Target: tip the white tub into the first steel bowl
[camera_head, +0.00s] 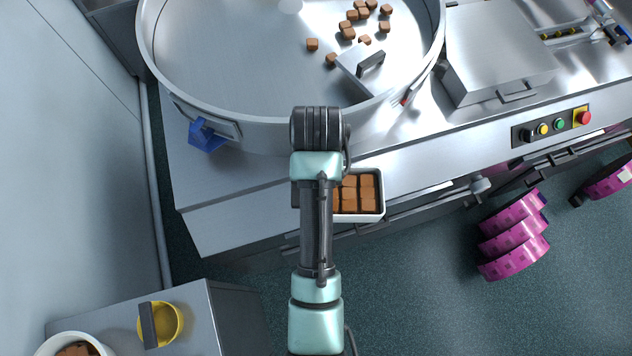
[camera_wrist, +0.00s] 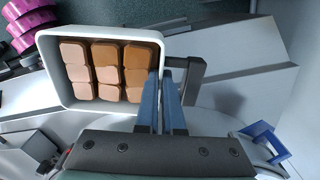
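The white tub (camera_head: 381,203) holds rows of brown blocks and appears roughly level, in front of the steel table's front edge. In the wrist view the tub (camera_wrist: 53,80) fills the upper left, with its dark handle (camera_wrist: 194,82) on its right side. My gripper (camera_wrist: 163,76) has its two blue fingers close together at this handle and seems shut on it; the contact itself is partly hidden. In the head view my arm covers the tub's left part and the gripper. A large round shallow steel bowl (camera_head: 230,60) lies just beyond the tub, with several brown blocks at its right.
A blue bracket (camera_head: 205,135) sticks out at the bowl's front left. A steel box (camera_head: 495,50) and a button panel (camera_head: 550,127) stand right. Magenta reels (camera_head: 513,235) are on the floor. A lower cabinet carries a yellow container (camera_head: 170,323) and another white tub (camera_head: 98,343).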

